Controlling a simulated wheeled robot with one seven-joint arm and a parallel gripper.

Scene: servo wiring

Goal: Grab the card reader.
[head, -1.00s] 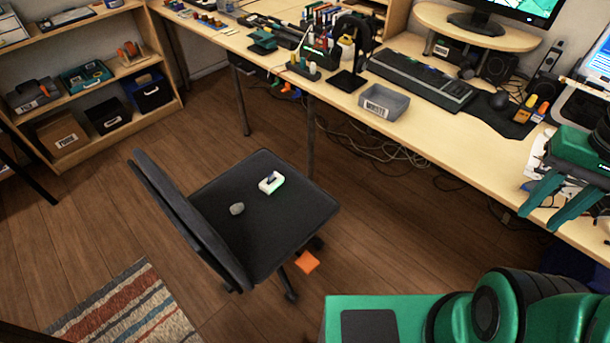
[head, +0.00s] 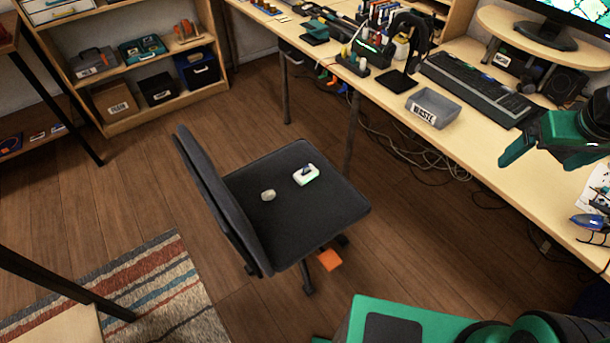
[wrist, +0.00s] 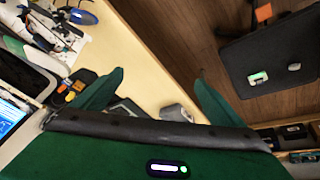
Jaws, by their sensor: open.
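A small white device (head: 308,176) with a dark piece standing in its top, likely the card reader, lies on the black seat of the office chair (head: 330,211). It also shows in the wrist view (wrist: 258,78), small and at the right. A small rounded grey object (head: 268,195) lies left of it on the seat. My green gripper (head: 518,148) is over the desk at the right, well apart from the chair. In the wrist view my gripper's two fingers (wrist: 155,82) are spread, with nothing between them.
The desk (head: 487,149) runs along the right with a grey bin (head: 433,108), a keyboard (head: 480,88) and a toy helicopter (head: 590,222) on it. The chair's backrest (head: 222,205) stands on the seat's left side.

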